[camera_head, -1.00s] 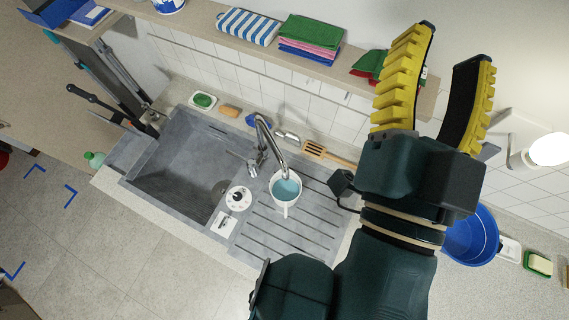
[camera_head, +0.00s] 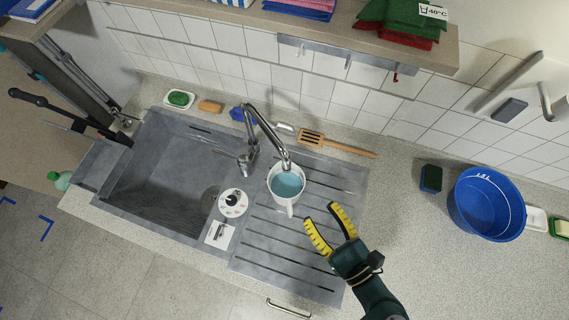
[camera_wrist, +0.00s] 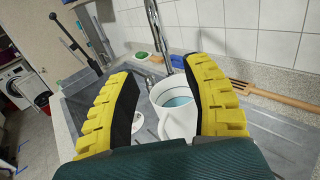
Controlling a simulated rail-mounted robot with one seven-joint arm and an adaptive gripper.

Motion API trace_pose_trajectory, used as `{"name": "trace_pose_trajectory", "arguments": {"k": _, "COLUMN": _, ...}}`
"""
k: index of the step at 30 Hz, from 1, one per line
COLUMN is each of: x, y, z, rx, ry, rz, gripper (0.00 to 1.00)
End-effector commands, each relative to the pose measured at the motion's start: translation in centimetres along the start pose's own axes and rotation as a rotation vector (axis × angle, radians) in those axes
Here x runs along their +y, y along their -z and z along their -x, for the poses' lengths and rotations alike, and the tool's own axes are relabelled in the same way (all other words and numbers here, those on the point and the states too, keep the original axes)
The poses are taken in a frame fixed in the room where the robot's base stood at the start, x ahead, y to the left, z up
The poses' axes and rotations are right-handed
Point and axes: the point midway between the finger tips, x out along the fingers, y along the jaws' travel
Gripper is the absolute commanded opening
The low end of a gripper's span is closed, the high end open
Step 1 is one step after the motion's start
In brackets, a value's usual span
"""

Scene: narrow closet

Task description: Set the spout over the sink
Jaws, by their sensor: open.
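The chrome spout (camera_head: 268,132) of the faucet swings out over the drainboard (camera_head: 262,240), right of the sink basin (camera_head: 165,180). Its tip is above a white mug (camera_head: 286,186) holding bluish liquid, which stands on the drainboard. My gripper (camera_head: 325,229) is open and empty, low over the drainboard, to the right of and in front of the mug. In the wrist view the mug (camera_wrist: 177,108) shows between my open fingers, with the spout (camera_wrist: 158,35) behind and above it. The gripper is apart from the spout.
A round white dial (camera_head: 233,202) and a card sit between basin and drainboard. A wooden spatula (camera_head: 335,143), a sponge and a soap dish lie behind. A blue bucket (camera_head: 487,204) stands on the right counter. The shelf (camera_head: 350,35) runs above.

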Motion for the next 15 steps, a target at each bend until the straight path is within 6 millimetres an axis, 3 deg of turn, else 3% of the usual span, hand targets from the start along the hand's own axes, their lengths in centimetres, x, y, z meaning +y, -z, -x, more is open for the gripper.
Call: {"name": "trace_pose_trajectory", "arguments": {"k": 15, "x": 0.2, "y": -0.2, "z": -12.2, "rx": 0.001, "ry": -0.007, "rz": 0.002, "gripper": 0.5}}
